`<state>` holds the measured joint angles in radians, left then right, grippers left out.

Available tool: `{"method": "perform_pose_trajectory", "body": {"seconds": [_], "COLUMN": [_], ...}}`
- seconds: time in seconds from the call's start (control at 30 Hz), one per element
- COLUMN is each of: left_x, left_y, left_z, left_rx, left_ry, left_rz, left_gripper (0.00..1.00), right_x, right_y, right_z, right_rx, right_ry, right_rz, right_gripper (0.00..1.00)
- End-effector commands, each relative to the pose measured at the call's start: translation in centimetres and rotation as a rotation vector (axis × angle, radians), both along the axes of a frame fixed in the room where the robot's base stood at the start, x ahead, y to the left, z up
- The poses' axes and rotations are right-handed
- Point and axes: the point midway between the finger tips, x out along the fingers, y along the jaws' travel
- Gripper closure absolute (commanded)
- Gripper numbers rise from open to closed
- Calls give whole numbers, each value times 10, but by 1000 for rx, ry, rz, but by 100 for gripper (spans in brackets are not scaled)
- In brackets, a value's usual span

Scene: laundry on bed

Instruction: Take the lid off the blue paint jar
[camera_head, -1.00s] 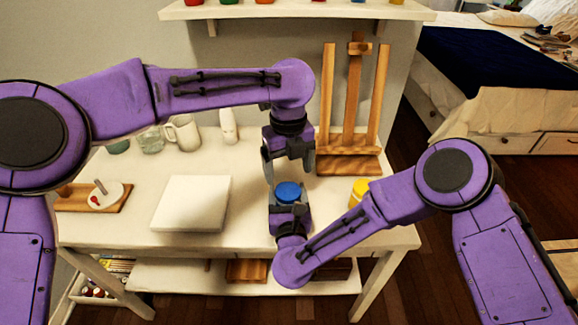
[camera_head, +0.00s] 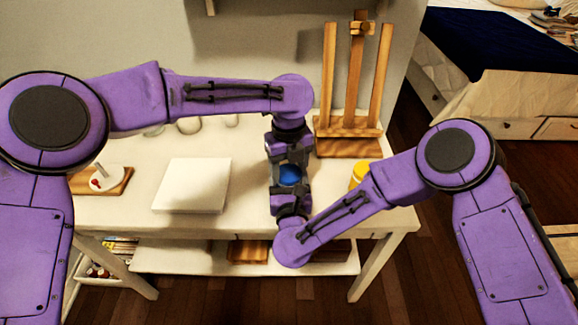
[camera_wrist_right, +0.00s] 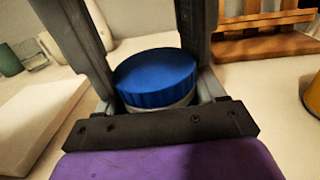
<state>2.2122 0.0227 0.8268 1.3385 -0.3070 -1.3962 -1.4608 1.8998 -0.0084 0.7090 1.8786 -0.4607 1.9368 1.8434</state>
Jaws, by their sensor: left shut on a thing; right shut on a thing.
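The paint jar stands upright near the front of the white table, with its blue lid (camera_head: 290,174) on top. In the right wrist view the ridged lid (camera_wrist_right: 156,76) sits on the jar (camera_wrist_right: 168,106), whose pale side shows only a little. My left gripper (camera_head: 290,168) comes down from above and is shut on the lid, a dark finger on each side. My right gripper (camera_head: 291,188) comes in low from the front and is shut on the jar body below the lid. The jar's lower part is hidden.
A yellow-lidded jar (camera_head: 360,173) stands to the right, close to my right forearm. A wooden easel (camera_head: 349,145) stands behind. A white square canvas (camera_head: 193,185) lies to the left, and a wooden board (camera_head: 120,183) with a palette lies farther left.

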Motion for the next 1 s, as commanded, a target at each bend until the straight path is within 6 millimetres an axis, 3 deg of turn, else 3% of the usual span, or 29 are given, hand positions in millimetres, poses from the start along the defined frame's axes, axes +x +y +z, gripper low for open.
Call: {"method": "perform_pose_trajectory", "body": {"seconds": [0.2, 0.43, 0.47, 0.5, 0.53, 0.87, 1.0], "left_x": [0, 0, 0, 0, 0, 0, 0], "left_y": [-1, -2, -2, -2, -2, 0, -1], "left_z": [1, 1, 1, 1, 1, 2, 21], "left_rx": [-1, -4, -5, -5, -4, -1, -2], "left_ry": [-2, -1, -1, -1, -2, 0, -3], "left_rz": [271, 277, 277, 277, 277, 275, 275], "left_gripper": [74, 74, 27, 14, 12, 12, 12], "right_x": [-1, -1, -1, -1, -1, 0, 0], "right_y": [2, 2, 2, 2, 2, 0, -1], "right_z": [0, 0, 0, 0, 0, 0, 0], "right_rx": [0, 0, 0, 0, 0, 0, -1], "right_ry": [0, 0, 0, 0, -1, -1, 0], "right_rz": [5, 6, 6, 6, 6, 0, -1], "right_gripper": [100, 100, 100, 100, 100, 100, 100]}}
